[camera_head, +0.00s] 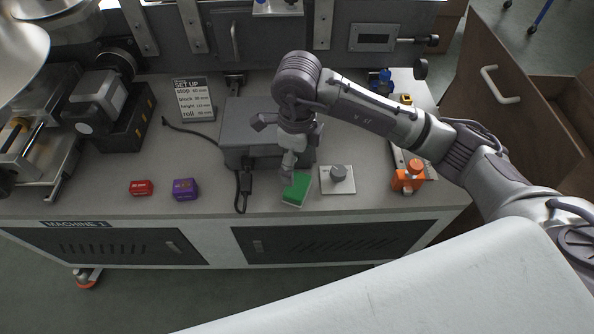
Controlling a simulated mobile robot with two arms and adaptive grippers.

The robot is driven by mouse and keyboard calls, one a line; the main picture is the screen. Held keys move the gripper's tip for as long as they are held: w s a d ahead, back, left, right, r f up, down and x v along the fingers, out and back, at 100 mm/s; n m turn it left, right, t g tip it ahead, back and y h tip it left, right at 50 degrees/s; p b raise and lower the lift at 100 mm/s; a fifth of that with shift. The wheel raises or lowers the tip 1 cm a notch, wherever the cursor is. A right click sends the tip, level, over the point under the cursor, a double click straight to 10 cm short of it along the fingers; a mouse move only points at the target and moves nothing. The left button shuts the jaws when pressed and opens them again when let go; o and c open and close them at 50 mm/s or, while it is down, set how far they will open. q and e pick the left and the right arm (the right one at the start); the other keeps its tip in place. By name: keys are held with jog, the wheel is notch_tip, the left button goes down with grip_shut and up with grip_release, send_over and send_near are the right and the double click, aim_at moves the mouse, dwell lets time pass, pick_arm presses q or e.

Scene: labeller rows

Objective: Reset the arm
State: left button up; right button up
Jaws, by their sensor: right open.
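My right arm reaches in from the right over the grey machine bench (100,205). Its gripper (288,174) points down in front of a dark grey box-shaped unit (238,125). The gripper is open, with its fingers close to the back left end of a green block (297,190) near the bench's front edge. I cannot tell whether the fingers touch the block. The fingers are small and partly overlap in this view. My left gripper is not in view.
A red block (141,187) and a purple block (185,189) stand to the left. A plate with a grey knob (338,174) and an orange device (408,178) stand to the right. A set-up sign (193,99) stands behind. An open brown cabinet door (500,85) is at right.

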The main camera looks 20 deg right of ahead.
notch_tip(320, 180, up, 2)
jog(key=shift+r, duration=0.1)
dwell(0.5)
